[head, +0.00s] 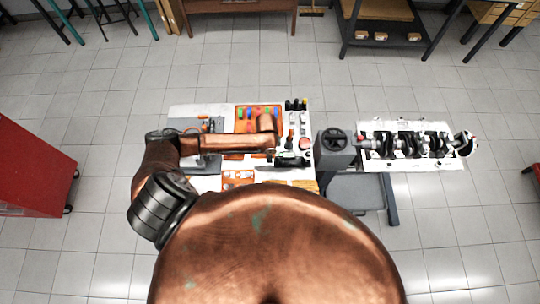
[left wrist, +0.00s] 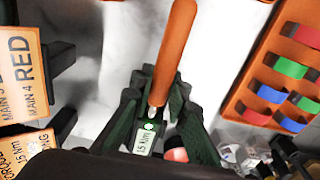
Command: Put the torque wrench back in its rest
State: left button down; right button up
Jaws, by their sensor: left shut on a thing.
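The torque wrench (left wrist: 175,45) shows in the left wrist view as an orange handle with a short metal shaft. A small label reading 15 N·m (left wrist: 143,140) sits just below the shaft. My left gripper (left wrist: 160,98) is shut on the wrench, with dark fingers on both sides of it. In the head view my left gripper (head: 290,158) is over the right part of the workbench (head: 177,112), and the wrench cannot be made out there. I cannot tell the wrench's rest for certain. My right gripper is not in view.
An orange tray (left wrist: 240,100) with red, blue and green pieces lies right of the wrench. Orange cards (left wrist: 30,75) and dark brackets stand left. In the head view, an engine block with a crankshaft (head: 415,145) is right of the bench, beside a grey handwheel unit (head: 334,147).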

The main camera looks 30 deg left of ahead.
pick_arm(q)
jog(key=shift+f, duration=0.45)
jog(key=c, duration=2.1)
grip_release()
jog(key=shift+r, duration=0.1)
jog(key=shift+r+p, duration=0.3)
jog(key=shift+p, duration=0.1)
jog(key=shift+r, duration=0.15)
jog(key=shift+r+p, duration=0.25)
jog(key=shift+p, duration=0.35)
jog(key=shift+r+p, duration=0.7)
jog(key=shift+p, duration=0.25)
